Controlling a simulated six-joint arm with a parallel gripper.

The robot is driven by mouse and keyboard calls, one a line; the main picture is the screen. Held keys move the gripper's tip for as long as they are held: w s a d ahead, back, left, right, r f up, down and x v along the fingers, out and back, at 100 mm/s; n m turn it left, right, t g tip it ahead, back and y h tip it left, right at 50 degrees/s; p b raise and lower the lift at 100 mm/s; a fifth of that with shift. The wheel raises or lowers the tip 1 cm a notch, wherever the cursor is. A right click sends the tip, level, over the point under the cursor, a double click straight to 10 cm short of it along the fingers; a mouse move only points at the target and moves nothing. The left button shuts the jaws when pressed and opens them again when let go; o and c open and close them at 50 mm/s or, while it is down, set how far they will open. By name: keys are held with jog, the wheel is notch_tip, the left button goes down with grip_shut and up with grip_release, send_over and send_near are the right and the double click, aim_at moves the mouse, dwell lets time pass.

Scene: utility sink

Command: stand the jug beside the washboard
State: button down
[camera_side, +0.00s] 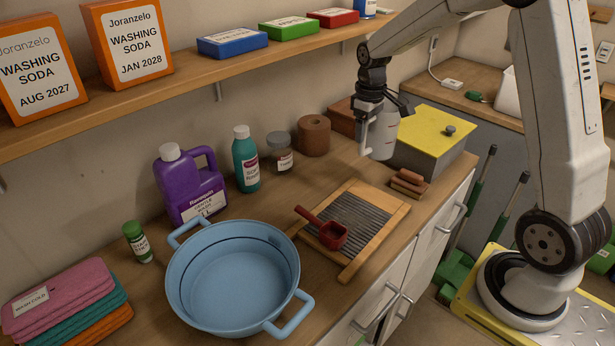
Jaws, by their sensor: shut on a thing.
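My gripper (386,108) is shut on a pale, translucent jug (382,138). It holds the jug up in the air, roughly upright, above the counter behind the washboard and left of the grey box. The wooden-framed washboard (373,208) with a dark ribbed panel lies flat on the counter. A dark red scoop (331,235) lies on the washboard's left part. The gripper hides part of the jug's top, and the exact grip point is hard to make out.
A blue basin (232,276) stands left of the washboard. Brown bars (408,184) and a grey box with a yellow lid (430,140) are to the right. A purple detergent bottle (188,185), teal bottle (245,160), jar (280,153) and brown roll (314,135) line the wall. A shelf (200,78) runs above.

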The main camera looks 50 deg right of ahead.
jog(key=w+d+f, duration=0.3)
jog(key=w+f, duration=0.5)
jog(key=w, duration=0.2)
dwell(0.3)
jog(key=shift+w+f, duration=0.15)
jog(key=shift+f, duration=0.75)
jog(key=shift+w+f, duration=0.15)
jog(key=shift+f, duration=0.75)
jog(key=shift+f, duration=0.1)
grip_release()
